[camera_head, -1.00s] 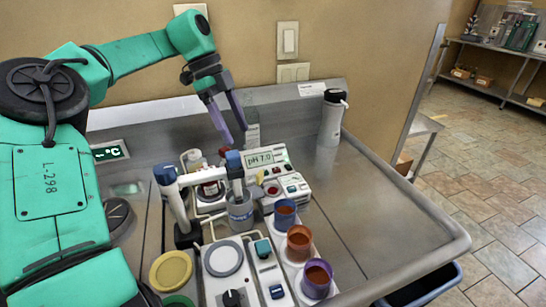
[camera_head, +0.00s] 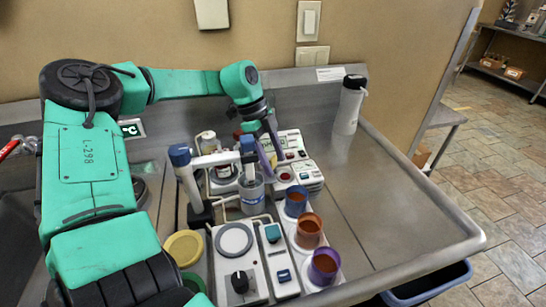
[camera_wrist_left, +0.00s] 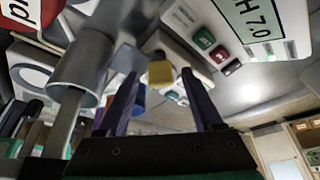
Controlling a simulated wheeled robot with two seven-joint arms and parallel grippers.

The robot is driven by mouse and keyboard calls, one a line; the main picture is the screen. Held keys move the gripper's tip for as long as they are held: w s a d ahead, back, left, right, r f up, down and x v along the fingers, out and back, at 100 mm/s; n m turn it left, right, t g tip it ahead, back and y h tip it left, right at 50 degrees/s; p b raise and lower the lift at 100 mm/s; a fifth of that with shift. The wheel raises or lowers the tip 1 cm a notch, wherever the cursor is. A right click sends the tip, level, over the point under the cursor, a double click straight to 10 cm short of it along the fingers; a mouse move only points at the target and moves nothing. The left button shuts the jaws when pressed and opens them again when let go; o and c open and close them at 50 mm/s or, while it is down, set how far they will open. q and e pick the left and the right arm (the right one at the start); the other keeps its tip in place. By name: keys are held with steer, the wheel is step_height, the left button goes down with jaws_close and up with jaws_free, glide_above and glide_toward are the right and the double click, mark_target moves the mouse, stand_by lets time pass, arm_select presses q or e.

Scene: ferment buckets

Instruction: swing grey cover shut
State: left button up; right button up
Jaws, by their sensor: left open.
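My left gripper (camera_head: 275,163) reaches down in front of the white pH meter (camera_head: 289,144), its purple fingers apart. In the left wrist view, a small yellow tab (camera_wrist_left: 160,73) shows between the open fingertips (camera_wrist_left: 159,84); I cannot tell whether they touch it. A grey-blue piece (camera_wrist_left: 127,59) shows just left of the tab. I cannot tell for sure which part is the grey cover. A grey cylinder (camera_head: 251,196) stands under a blue-tipped probe arm, left of the gripper. A flat grey disc (camera_head: 234,240) lies on a white knobbed unit. My right gripper is not in view.
Blue (camera_head: 295,203), orange (camera_head: 308,231) and purple (camera_head: 323,267) cups stand in a row at the right of the equipment. A yellow-lidded container (camera_head: 184,247) is at front left. A white bottle (camera_head: 348,105) stands behind. The steel counter (camera_head: 400,215) is bare on the right.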

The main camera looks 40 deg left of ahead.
arm_select(q)
jaws_close()
steer(key=shift+w, duration=0.1)
stand_by(1.2)
